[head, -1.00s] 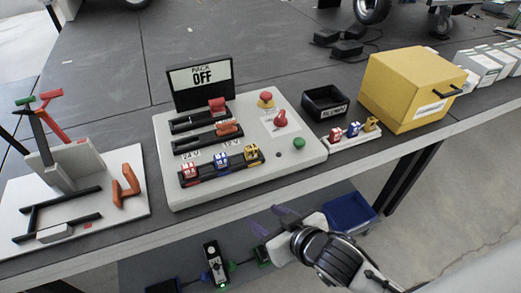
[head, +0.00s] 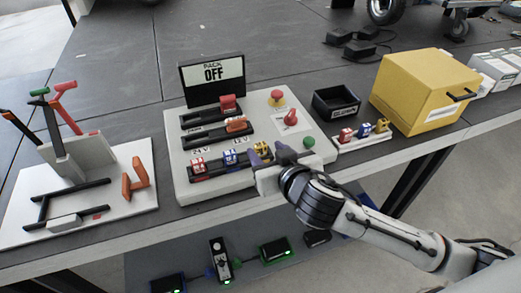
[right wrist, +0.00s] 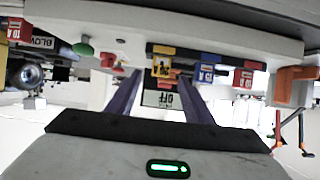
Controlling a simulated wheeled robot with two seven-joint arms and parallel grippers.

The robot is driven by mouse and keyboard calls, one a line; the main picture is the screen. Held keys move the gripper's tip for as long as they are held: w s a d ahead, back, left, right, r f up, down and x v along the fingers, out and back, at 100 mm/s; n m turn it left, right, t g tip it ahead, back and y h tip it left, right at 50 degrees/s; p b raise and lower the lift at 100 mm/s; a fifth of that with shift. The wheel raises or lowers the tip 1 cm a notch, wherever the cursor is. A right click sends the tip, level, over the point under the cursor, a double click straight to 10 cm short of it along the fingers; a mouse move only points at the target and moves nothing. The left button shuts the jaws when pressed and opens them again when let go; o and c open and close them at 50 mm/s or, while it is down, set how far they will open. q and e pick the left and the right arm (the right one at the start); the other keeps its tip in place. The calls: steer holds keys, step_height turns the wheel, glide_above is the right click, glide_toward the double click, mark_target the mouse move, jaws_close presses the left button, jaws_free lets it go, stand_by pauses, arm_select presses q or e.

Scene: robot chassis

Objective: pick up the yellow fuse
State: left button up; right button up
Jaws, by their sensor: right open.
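A yellow fuse (head: 262,148) sits at the right end of the fuse row on the white panel (head: 183,146), beside a blue fuse (head: 231,157) and a red fuse (head: 199,166). My right gripper (head: 268,155) is open at the panel's front edge, close to this yellow fuse and partly covering it. In the right wrist view the yellow fuse (right wrist: 163,62) shows between the two purple fingers, beyond their tips. I cannot tell if they touch it. A second yellow fuse (head: 382,125) stands in the small rack at the right. My left gripper is not in view.
A red button (head: 277,97), a red rotary switch (head: 290,118) and a green button (head: 309,142) are on the panel. A black bin (head: 335,102) and a yellow box (head: 425,90) stand at the right. A tool stand (head: 78,160) is at the left.

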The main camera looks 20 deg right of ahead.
steer(key=shift+x, duration=1.25)
steer(key=c, duration=1.1)
steer(key=shift+r+p, duration=0.5)
steer(key=shift+r, duration=4.55)
